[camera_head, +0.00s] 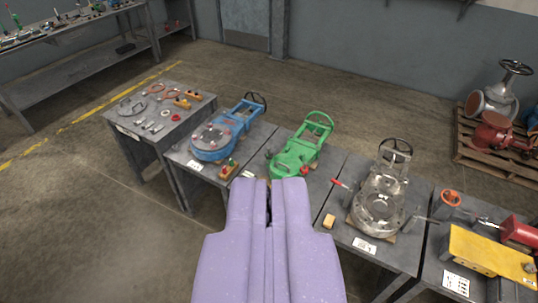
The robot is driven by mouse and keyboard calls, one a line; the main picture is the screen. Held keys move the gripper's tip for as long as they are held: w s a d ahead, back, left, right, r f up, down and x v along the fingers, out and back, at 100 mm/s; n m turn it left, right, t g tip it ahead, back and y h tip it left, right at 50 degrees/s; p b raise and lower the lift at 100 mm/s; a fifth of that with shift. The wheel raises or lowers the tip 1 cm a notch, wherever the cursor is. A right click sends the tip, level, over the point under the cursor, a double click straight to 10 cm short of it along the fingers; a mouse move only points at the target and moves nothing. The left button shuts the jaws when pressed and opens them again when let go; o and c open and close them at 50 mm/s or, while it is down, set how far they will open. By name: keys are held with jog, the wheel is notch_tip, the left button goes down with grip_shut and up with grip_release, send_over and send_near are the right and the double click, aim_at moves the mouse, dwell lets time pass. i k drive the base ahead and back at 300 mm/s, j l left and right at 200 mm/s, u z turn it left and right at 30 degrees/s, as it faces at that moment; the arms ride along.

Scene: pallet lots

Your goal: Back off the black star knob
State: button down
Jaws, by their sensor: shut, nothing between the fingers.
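My gripper (270,184) is purple and comes up from the bottom middle of the view. Its two fingers are shut with nothing between them, and it appears above the near side of the tables. I cannot pick out a black star knob for certain. A blue valve (228,131) with a dark wheel (258,99) lies on a table left of the fingertips. A bare metal valve (379,205) with a dark wheel (397,147) stands to the right. Whatever lies behind my gripper is hidden.
A green valve (296,158) lies just beyond my fingertips. A yellow box (485,249) and an orange handwheel (451,197) are at the right. A table with loose parts (133,129) stands left. A pallet (474,157) holds more valves. The left floor is clear.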

aim_at(268, 156)
jog(key=z, duration=0.25)
jog(key=i+j+z, duration=0.2)
jog(key=i+z, duration=0.25)
jog(key=i+j+z, duration=0.4)
jog(key=i, duration=0.2)
jog(key=i+j+z, duration=0.1)
jog(key=i+j, duration=1.05)
